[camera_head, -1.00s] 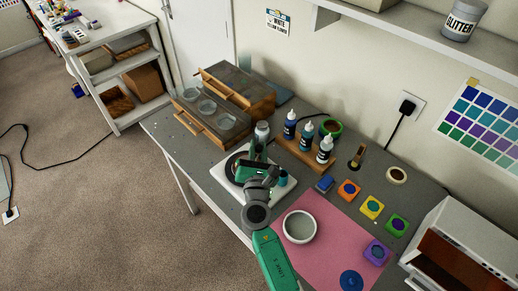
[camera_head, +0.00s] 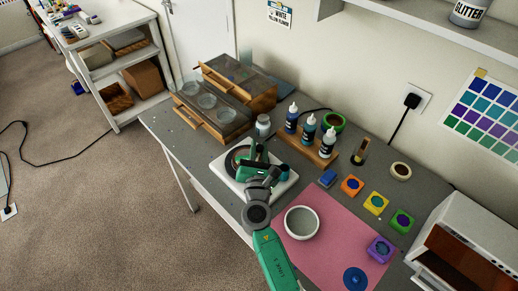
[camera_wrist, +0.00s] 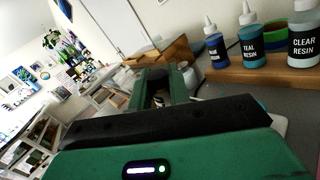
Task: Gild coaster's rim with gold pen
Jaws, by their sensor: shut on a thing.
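A dark round coaster (camera_head: 234,160) sits on a white square board (camera_head: 222,170) on the grey workbench, partly hidden by my gripper. My gripper (camera_head: 251,153) is low over the coaster's right side. In the wrist view, my green fingers (camera_wrist: 163,90) are shut on a small dark thing (camera_wrist: 159,88), mostly hidden between them. I cannot tell for certain that it is the gold pen, or whether it touches the rim. An upright gold-brown stick (camera_head: 362,147) stands in a dark holder at the right; I cannot tell whether it is a pen or a brush.
A clear jar (camera_head: 263,126) stands just behind the board. Resin bottles (camera_head: 310,130) stand on a wooden rack (camera_head: 322,160) to its right. A wooden case with cups (camera_head: 215,118) is behind left. A pale bowl (camera_head: 301,223) sits on a pink mat (camera_head: 335,215) in front.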

